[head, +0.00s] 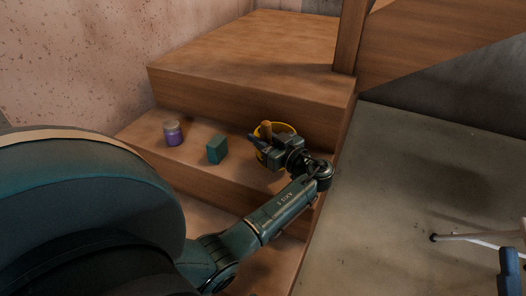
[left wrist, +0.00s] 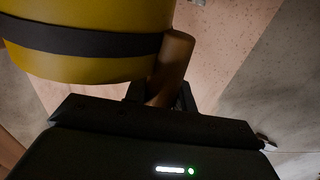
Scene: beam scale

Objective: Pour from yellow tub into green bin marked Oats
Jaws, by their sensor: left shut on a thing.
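The yellow tub (head: 289,128) is at the right end of the lower wooden step in the head view, partly hidden by my left gripper (head: 265,140). The left wrist view shows the tub (left wrist: 90,65) close up, with a black band and a brown cylindrical handle (left wrist: 172,60). My left gripper (left wrist: 160,95) is shut on that handle. I cannot tell whether the tub touches the step. A small dark green block-like thing (head: 217,149) stands to the left of the tub; no marking is legible on it.
A purple jar with a pale lid (head: 173,133) stands further left on the lower step (head: 190,170). A higher wooden step (head: 240,45) rises behind, with a wooden post (head: 350,35). Grey floor (head: 400,180) lies to the right, with a pale rod (head: 470,238) at its edge.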

